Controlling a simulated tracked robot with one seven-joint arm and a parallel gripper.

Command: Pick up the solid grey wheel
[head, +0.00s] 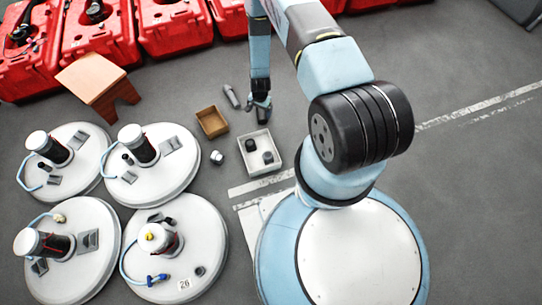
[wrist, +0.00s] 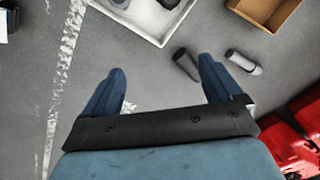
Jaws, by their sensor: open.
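I cannot make out for certain which thing is the solid grey wheel. Two small dark round things, one (head: 250,145) at the left and one (head: 268,157) at the right, lie in a white tray (head: 262,170) on the floor. The tray also shows at the top edge of the wrist view (wrist: 125,22), where its contents are mostly cut off. My gripper (head: 260,103) is just behind the tray in the head view.
Grey cylinders, one (wrist: 186,64) by the right finger and one (wrist: 243,62) farther right, lie on the floor. A brown box (head: 212,122) stands left of the tray. White round tanks (head: 190,215) fill the left; red cases (head: 172,27) line the back.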

